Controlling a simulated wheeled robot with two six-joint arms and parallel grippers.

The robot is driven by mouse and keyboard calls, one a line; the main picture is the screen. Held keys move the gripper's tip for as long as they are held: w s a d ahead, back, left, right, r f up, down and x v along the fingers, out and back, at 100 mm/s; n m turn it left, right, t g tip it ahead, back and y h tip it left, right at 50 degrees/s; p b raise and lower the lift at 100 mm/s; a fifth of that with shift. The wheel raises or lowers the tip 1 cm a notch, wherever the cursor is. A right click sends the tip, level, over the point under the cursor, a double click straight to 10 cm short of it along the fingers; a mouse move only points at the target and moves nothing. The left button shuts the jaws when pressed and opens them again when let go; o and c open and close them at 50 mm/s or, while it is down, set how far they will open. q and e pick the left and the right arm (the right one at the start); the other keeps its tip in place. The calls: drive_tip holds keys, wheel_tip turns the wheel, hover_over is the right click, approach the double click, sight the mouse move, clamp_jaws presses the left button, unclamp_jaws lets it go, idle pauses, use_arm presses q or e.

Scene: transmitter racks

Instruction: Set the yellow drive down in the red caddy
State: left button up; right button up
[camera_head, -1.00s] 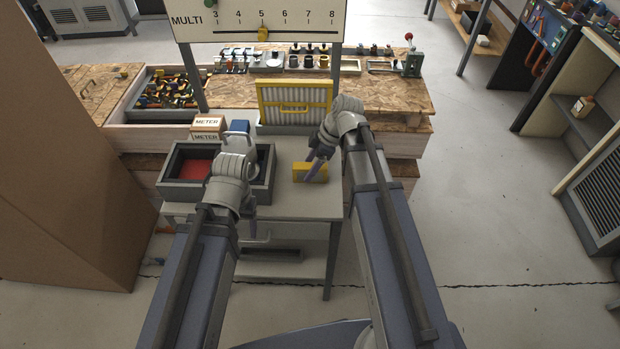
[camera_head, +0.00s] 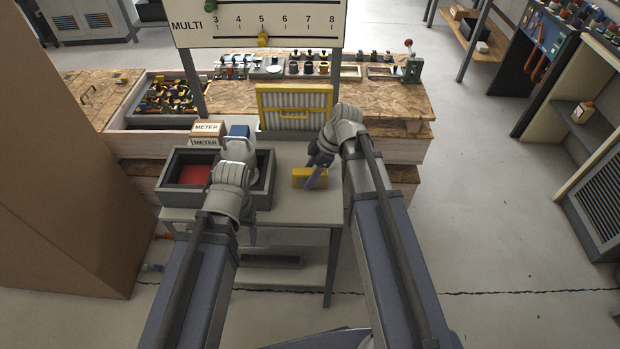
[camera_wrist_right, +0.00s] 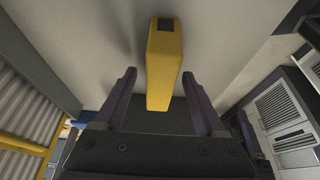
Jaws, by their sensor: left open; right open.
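The yellow drive (camera_head: 305,177) lies on the small grey table, right of the caddy. It also shows in the right wrist view (camera_wrist_right: 164,60), with a dark patch at its far end. My right gripper (camera_head: 317,176) is open at the drive; in the right wrist view its two fingers (camera_wrist_right: 160,100) stand either side of the drive's near end, with gaps on both sides. The red caddy (camera_head: 195,174) is a dark grey box with a red floor, at the left of the table. My left gripper (camera_head: 248,228) is open at the caddy's front right, largely hidden by its wrist.
A yellow-framed filter panel (camera_head: 294,107) stands at the table's back. The wooden bench (camera_head: 400,98) with parts lies beyond. Bare tabletop separates caddy and drive.

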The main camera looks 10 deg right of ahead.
clamp_jaws()
idle(0.5)
